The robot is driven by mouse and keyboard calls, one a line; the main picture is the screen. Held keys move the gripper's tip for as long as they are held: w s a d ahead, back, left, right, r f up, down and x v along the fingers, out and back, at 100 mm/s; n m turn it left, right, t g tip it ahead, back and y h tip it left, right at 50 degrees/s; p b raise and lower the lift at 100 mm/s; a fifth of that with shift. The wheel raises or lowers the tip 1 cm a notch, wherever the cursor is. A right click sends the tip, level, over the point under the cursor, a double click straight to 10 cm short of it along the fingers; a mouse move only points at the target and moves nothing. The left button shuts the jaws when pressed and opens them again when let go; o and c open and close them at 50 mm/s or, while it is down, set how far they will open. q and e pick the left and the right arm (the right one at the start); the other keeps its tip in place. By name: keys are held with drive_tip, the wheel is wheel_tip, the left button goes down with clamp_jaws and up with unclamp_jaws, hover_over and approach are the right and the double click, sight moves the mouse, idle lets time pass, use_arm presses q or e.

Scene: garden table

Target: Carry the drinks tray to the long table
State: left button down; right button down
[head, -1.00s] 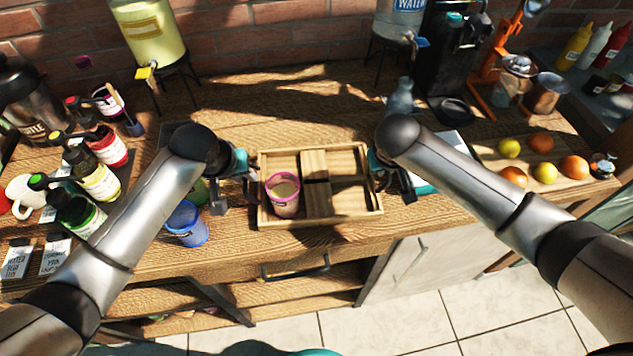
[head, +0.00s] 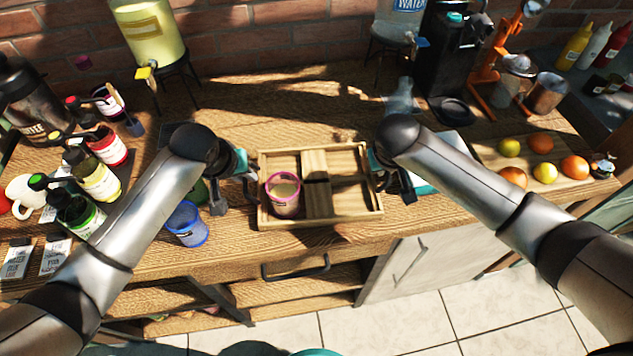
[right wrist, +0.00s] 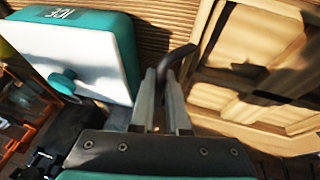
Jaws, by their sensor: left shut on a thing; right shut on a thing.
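The drinks tray (head: 350,216) is a wooden tray with dividers, on the wooden counter in the head view. A pink-rimmed cup (head: 284,204) with a pale drink stands in its left compartment. My left gripper (head: 246,181) is at the tray's left end, shut on it; the exact grip is partly hidden by my arm. My right gripper (head: 383,180) is at the right end. In the right wrist view, its fingers (right wrist: 173,100) are shut on the tray's dark handle (right wrist: 178,56), beside the tray wall (right wrist: 203,55).
A blue cup (head: 187,224) stands left of the tray, with several bottles (head: 98,180) further left. A white and teal ice box (right wrist: 85,50) is close to my right gripper. Fruit (head: 545,172) lies on a board at right. Drink dispensers (head: 150,35) stand behind.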

use_arm(q)
drive_tip(key=shift+r, duration=0.2)
use_arm(e)
drive_tip(key=shift+r, duration=0.2)
